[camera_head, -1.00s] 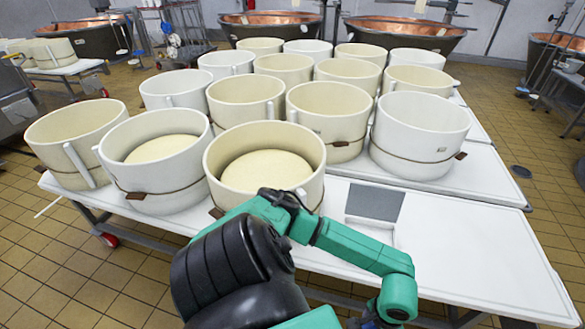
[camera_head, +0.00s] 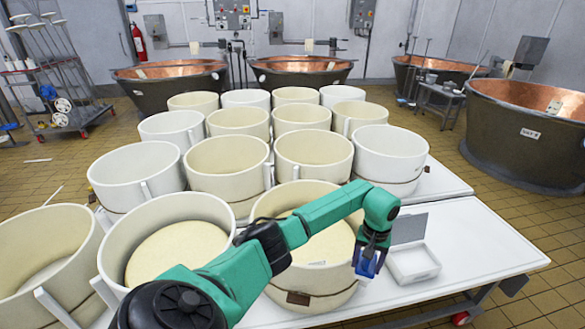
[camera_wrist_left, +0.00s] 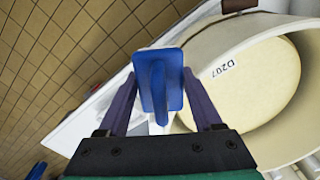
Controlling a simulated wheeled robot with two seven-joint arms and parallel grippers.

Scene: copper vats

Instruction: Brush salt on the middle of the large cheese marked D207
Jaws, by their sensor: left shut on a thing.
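The large cheese marked D207 (camera_wrist_left: 245,85) lies inside a round cream mould (camera_wrist_left: 285,28) in the left wrist view, its marking readable. In the head view this cheese (camera_head: 322,247) sits in the front mould (camera_head: 312,303), partly hidden by my left arm. My left gripper (camera_head: 370,262) hangs to the right of that mould, above the white table. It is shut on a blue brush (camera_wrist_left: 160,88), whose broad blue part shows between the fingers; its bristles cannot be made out. In the wrist view the brush is left of the cheese. My right gripper is not in view.
A shallow white tray (camera_head: 413,275) and a grey panel (camera_head: 409,228) are right of my left gripper. Another mould (camera_head: 112,238) with a cheese (camera_head: 178,252) stands to the left. Several moulds fill the table behind; its right front (camera_head: 485,255) is clear.

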